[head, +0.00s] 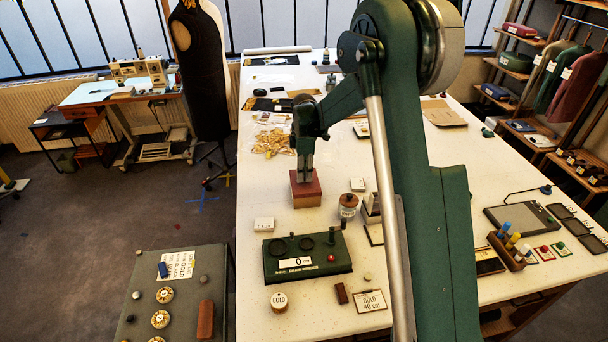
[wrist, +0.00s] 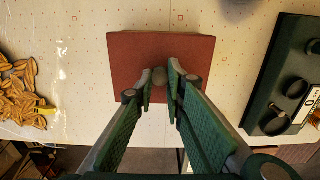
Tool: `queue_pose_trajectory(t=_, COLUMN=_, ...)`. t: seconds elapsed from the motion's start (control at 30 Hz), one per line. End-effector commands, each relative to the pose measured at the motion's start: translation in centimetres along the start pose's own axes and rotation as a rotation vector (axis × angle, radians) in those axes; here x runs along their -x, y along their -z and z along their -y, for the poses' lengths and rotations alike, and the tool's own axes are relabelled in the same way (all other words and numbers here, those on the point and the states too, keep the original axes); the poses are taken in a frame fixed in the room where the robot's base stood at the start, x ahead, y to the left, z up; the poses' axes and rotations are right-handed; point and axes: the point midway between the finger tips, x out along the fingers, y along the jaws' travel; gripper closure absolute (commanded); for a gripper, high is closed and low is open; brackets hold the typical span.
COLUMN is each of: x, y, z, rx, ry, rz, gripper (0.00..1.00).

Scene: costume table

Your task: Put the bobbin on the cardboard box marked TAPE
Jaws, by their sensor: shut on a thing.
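My gripper (head: 304,176) points down at a red-brown box (head: 306,192) on the white table. In the wrist view, my fingers (wrist: 160,82) are closed around a small, round, grey-green thing (wrist: 160,76), with the box top (wrist: 130,50) behind it. I cannot tell whether this thing is the bobbin, a knob on the box, or whether it touches the box. No TAPE marking is readable on the red-brown box or elsewhere.
A green device (head: 308,258) reading 0 stands in front, with a round tin marked GOLD (head: 279,301) nearby. A labelled jar (head: 348,205) stands right of the box. A heap of tan pieces (head: 271,143) lies behind left. A small white box (head: 264,224) is at front left.

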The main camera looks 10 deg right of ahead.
Motion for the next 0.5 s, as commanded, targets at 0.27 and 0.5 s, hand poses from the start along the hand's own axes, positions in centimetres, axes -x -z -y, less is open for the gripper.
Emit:
queue_pose_trajectory(t=0.27, x=-0.22, y=0.0, z=0.01, rx=0.0, ry=0.0, rz=0.0, gripper=0.92)
queue_pose_trajectory(t=0.5, x=-0.62, y=0.0, z=0.01, rx=0.0, ry=0.0, rz=0.0, gripper=0.85)
